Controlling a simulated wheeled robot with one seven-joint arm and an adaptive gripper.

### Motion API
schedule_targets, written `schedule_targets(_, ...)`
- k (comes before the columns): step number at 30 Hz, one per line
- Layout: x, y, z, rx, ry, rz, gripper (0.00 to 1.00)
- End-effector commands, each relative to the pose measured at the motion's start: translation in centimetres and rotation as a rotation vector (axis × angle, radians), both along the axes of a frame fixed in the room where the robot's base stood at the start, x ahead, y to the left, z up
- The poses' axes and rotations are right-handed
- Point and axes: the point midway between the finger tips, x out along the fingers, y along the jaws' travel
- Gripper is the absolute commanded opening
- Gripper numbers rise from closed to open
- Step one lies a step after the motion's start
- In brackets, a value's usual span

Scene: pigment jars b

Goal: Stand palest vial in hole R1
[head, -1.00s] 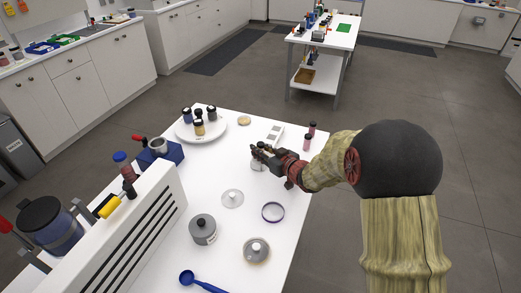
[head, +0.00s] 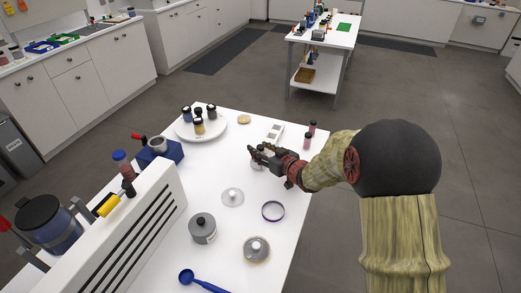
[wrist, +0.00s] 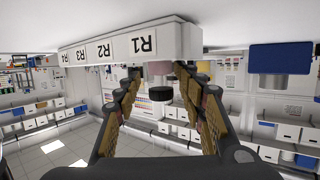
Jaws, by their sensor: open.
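In the wrist view, which is upside down, a white rack (wrist: 115,42) shows labels R1 to R4, with R1 nearest my gripper. A vial with a black cap (wrist: 161,93) and a pale pinkish body (wrist: 157,69) shows between my fingers, its lower end at the rack's edge near R1. I cannot tell whether it sits in the hole. My gripper (wrist: 158,78) is open, with a finger on each side of this vial. In the head view my gripper (head: 257,154) is low over the table and hides what is under it.
Two reddish vials (head: 307,141) stand right of my gripper. A round white plate (head: 222,124) at the back left holds several dark-capped vials.

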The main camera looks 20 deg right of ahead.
Motion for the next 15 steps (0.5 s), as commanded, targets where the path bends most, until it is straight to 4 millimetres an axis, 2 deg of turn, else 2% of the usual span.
schedule_targets(1,-0.4,0.0,-0.7,-0.001,0.013,0.001,0.43)
schedule_targets(7,-2.0,-0.7,-0.1,-0.001,0.012,-0.001,0.43)
schedule_targets(15,-6.7,-2.6,1.9,0.0,0.004,-0.003,0.43)
